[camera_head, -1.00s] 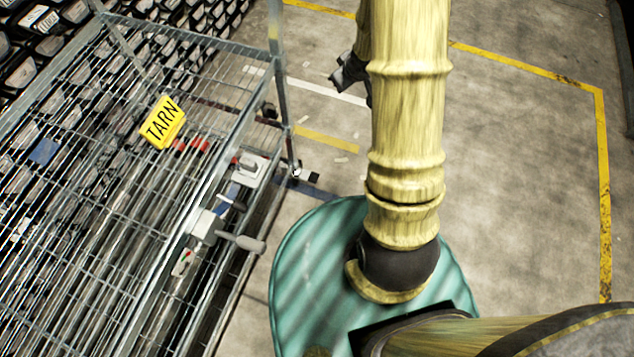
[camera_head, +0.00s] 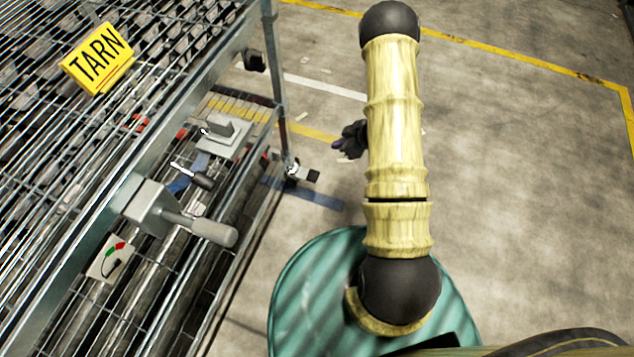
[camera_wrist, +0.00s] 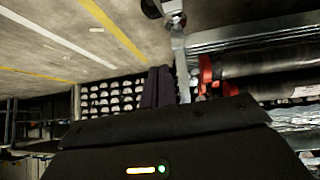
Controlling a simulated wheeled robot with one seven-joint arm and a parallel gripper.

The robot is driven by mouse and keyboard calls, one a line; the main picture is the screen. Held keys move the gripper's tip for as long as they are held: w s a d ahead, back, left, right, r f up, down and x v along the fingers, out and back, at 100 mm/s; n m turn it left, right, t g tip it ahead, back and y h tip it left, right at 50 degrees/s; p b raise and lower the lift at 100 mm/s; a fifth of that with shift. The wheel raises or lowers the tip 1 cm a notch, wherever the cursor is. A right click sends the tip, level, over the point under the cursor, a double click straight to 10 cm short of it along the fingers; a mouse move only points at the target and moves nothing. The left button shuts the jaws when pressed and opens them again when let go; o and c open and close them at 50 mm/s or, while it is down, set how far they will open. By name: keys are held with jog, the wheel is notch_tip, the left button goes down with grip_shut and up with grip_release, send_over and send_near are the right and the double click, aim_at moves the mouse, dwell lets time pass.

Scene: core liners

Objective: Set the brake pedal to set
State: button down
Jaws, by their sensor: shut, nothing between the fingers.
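A small caster with a pale and dark piece (camera_head: 300,172) sits at the foot of the cart's near-right leg. It may carry the brake pedal, but it is too small to tell its setting. In the wrist view a caster-like metal part (camera_wrist: 168,10) shows at the top, at the end of a grey post. My gripper (camera_head: 340,146) is partly hidden behind my arm, above the floor just right of that leg and apart from it. In the wrist view its dark purple fingers (camera_wrist: 158,88) are together and empty, beside the post.
A wire-mesh cart (camera_head: 70,190) with a yellow TARN sign (camera_head: 97,58) fills the left. A grey crank handle (camera_head: 205,229), a dark-handled lever (camera_head: 195,176), a grey box (camera_head: 222,136) and a red-green gauge (camera_head: 110,260) line its side. Open floor (camera_head: 520,190) lies right.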

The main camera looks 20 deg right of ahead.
notch_tip(320, 180, down, 7)
jog(key=s+y+b, duration=0.1)
jog(key=s+b, duration=0.1)
jog(key=shift+a+r+n+g, duration=0.15)
jog(key=shift+a+n+g, duration=0.15)
jog(key=shift+g, duration=0.1)
jog(key=shift+w+a, duration=0.1)
jog(key=b, duration=0.6)
send_over(309, 174)
jog(key=s+d, duration=0.2)
jog(key=f, duration=0.7)
jog(key=shift+w+d+f, duration=0.1)
jog(key=shift+d+f, duration=0.1)
jog(key=shift+f, duration=0.1)
notch_tip(309, 174, down, 2)
jog(key=shift+f+b, duration=0.1)
jog(key=shift+b, duration=0.9)
jog(key=shift+f+b, duration=0.45)
jog(key=shift+f, duration=0.2)
